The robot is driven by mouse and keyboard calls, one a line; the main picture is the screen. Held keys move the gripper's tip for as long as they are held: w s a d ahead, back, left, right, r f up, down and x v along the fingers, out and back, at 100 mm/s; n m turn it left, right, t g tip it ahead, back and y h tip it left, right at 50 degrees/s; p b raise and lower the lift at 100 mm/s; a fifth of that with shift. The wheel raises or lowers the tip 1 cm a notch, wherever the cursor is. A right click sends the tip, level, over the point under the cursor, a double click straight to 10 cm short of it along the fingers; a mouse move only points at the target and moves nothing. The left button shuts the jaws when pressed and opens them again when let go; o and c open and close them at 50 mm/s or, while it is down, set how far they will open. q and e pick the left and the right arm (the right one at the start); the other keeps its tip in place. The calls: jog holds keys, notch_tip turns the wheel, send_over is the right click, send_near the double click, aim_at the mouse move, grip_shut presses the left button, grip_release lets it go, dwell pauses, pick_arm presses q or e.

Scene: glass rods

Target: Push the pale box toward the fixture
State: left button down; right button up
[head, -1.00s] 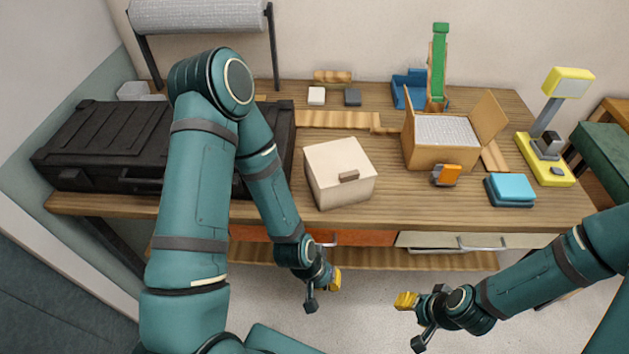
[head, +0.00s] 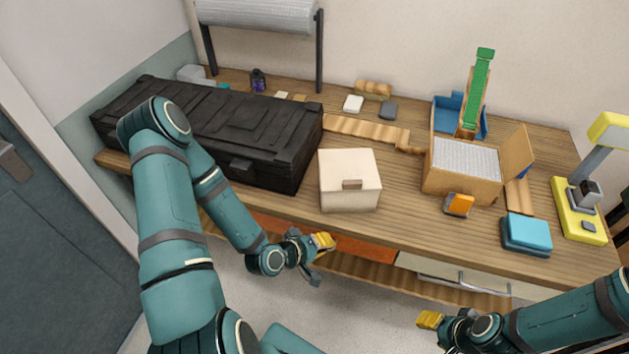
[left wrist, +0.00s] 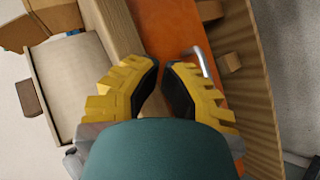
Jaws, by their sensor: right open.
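The pale box (head: 347,167) stands on the wooden table near its front edge, with a small brown handle facing me. My left gripper (head: 318,262) is below and in front of it, beyond the table edge, and does not touch it. In the left wrist view the fingertips (left wrist: 162,66) are close together with a narrow gap and nothing between them; the box (left wrist: 72,82) is at left. My right gripper (head: 432,324) is open at the bottom, away from the box. A blue fixture-like holder (head: 449,108) with a green strip stands at the back right; I cannot tell if it is the fixture.
A black case (head: 225,125) lies left of the box. A wooden strip (head: 365,130) lies behind it. An open cardboard box (head: 455,190), an orange item (head: 459,204), blue pads (head: 527,232) and a yellow stand (head: 570,215) are at right. Bare table lies right of the box.

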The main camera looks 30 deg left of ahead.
pick_arm(q)
jog(key=a+r+n+t, duration=0.1)
jog(key=a, duration=0.1)
jog(key=a+r+n+t+y, duration=0.1)
jog(key=a+r, duration=0.1)
jog(key=w+a+r+n+t, duration=0.1)
jog(key=a+t, duration=0.1)
jog(key=shift+a+r, duration=0.2)
jog(key=shift+r, duration=0.15)
jog(key=a+r+n+t+y, duration=0.2)
jog(key=a+r+n+t, duration=0.1)
jog(key=a+r+t, duration=0.15)
jog(key=shift+g+h, duration=0.4)
jog(key=shift+g, duration=0.15)
jog(key=w, duration=0.6)
jog(key=w+d, duration=0.1)
jog(key=w, duration=0.2)
jog(key=shift+w+r, duration=0.1)
jog(key=shift+r, duration=0.2)
jog(key=shift+w+d, duration=0.2)
jog(key=shift+d, duration=1.25)
jog(key=shift+s, duration=0.1)
